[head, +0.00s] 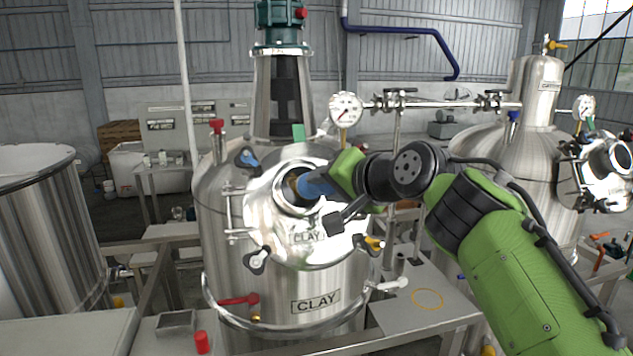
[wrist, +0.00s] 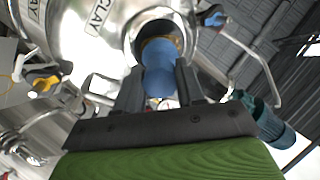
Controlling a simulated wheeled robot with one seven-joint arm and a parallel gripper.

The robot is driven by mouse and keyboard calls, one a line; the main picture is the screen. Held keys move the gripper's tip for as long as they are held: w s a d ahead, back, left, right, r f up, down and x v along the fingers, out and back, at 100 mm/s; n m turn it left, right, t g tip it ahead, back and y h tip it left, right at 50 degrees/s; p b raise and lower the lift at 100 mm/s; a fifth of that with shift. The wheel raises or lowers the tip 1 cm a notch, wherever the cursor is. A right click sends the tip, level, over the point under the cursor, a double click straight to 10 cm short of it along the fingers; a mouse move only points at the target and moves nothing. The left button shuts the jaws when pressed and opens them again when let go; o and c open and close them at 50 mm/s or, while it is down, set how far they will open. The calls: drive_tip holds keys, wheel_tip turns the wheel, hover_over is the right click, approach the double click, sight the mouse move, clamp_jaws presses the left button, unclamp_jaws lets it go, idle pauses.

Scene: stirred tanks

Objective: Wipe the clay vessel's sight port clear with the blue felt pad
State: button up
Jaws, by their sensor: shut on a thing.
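The clay vessel (head: 225,265) is the shiny steel tank in the middle of the head view, with CLAY labels on its lid and body. Its sight port (head: 285,190) is a round, dark-centred ring on the tilted lid. My gripper (head: 322,184) is at the port, coming in from the right. In the wrist view my gripper (wrist: 160,80) is shut on the blue felt pad (wrist: 162,58). The pad's far end is at the mouth of the sight port (wrist: 143,37). The pad and gripper hide much of the glass, and I cannot tell whether the pad touches it.
A pressure gauge (head: 345,109) and a steel pipe (head: 440,103) stand behind my arm. Clamp knobs (head: 257,260) surround the lid. A second steel tank (head: 535,170) is at right and an open steel tank (head: 45,235) at left. A bench top (head: 425,300) lies at front right.

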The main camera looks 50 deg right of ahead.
drive_tip(key=shift+w+a+f, duration=0.1)
drive_tip(key=shift+w+f, duration=0.05)
drive_tip(key=shift+f, duration=0.05)
drive_tip(key=shift+w+a+r+b, duration=0.1)
drive_tip(key=shift+w+a+b, duration=0.3)
drive_tip(key=shift+w+a, duration=0.35)
drive_tip(key=shift+w+a+b, duration=0.35)
drive_tip(key=shift+w+a, duration=0.05)
drive_tip(key=shift+a, duration=0.5)
drive_tip(key=shift+s+r, duration=0.1)
drive_tip(key=shift+s, duration=0.05)
drive_tip(key=shift+s+r, duration=0.2)
drive_tip(key=shift+s+a+r+p, duration=0.15)
drive_tip(key=shift+s+a+r, duration=0.55)
drive_tip(key=shift+s, duration=0.25)
drive_tip(key=shift+s+a+r+p, duration=0.15)
drive_tip(key=shift+s+a+r, duration=0.55)
drive_tip(key=shift+s, duration=0.2)
